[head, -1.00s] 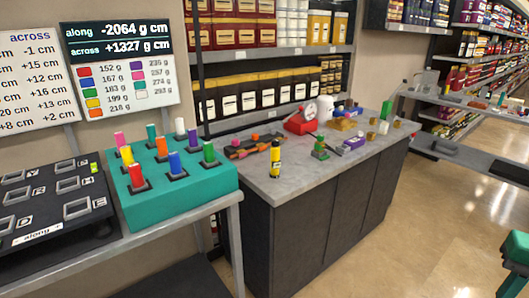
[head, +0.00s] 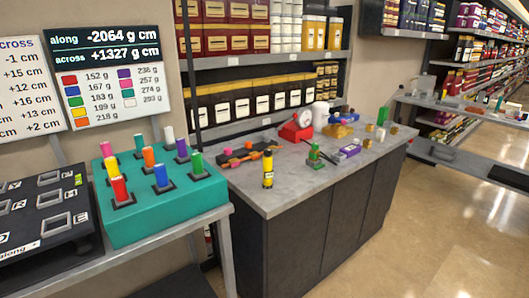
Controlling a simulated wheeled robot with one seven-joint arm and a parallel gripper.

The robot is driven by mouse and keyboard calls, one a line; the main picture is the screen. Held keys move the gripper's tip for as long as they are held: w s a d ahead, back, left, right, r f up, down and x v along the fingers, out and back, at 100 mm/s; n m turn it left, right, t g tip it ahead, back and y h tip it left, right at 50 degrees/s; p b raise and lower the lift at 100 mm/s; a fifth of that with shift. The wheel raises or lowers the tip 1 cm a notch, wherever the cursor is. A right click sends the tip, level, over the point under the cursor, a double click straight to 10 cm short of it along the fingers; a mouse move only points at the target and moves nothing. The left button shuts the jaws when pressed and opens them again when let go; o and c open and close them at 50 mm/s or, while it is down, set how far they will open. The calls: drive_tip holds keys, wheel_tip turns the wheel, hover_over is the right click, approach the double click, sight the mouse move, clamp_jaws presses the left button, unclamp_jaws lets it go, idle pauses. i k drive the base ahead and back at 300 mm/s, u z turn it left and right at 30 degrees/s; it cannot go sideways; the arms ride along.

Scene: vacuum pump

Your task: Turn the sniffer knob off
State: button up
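I cannot make out a sniffer knob for certain at this size. On the grey counter (head: 285,198) in the head view, an upright yellow and black cylinder (head: 268,172) stands near the front left corner. A red device with a round white dial (head: 302,121) stands farther back. A small green stand (head: 315,157) and a purple box (head: 349,151) are to the right of the cylinder. Which of these, if any, carries the knob does not show. My gripper is not in the view.
A teal block (head: 165,215) with several coloured pegs stands on a table at left, beside a black tray (head: 40,215). A readout board (head: 125,75) is behind. Stocked shelves (head: 260,65) back the counter. Open floor (head: 440,225) lies at right.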

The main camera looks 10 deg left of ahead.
sight(267, 151)
drive_tip(key=i, duration=0.95)
drive_tip(key=u, duration=0.05)
